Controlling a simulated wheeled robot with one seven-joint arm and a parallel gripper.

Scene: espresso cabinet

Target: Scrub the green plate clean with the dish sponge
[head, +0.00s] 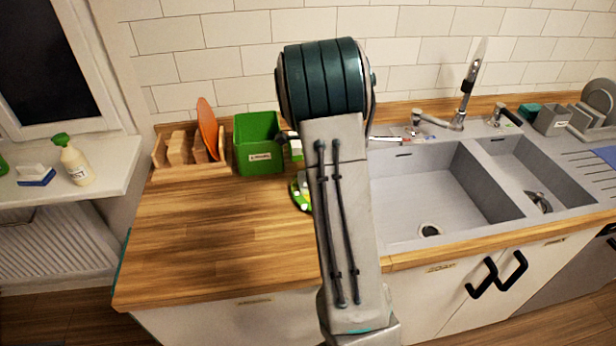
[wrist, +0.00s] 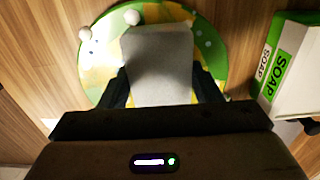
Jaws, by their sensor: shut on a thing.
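The green plate (wrist: 217,75) lies flat on the wooden counter, with yellowish patches and small white blobs on it. In the head view only its left edge (head: 300,192) shows, beside my arm. My gripper (wrist: 163,88) is over the plate, its dark fingers shut on a pale grey block, which I take to be the dish sponge (wrist: 158,62). The sponge covers the middle of the plate. I cannot tell whether its underside touches the plate. My arm hides the gripper and the sponge in the head view.
A green and white soap box (wrist: 284,70) stands close to the plate's right. A green bin (head: 257,143) and a wooden rack with an orange plate (head: 208,128) stand at the back left. The sink (head: 430,190) is on the right. The counter's front left is clear.

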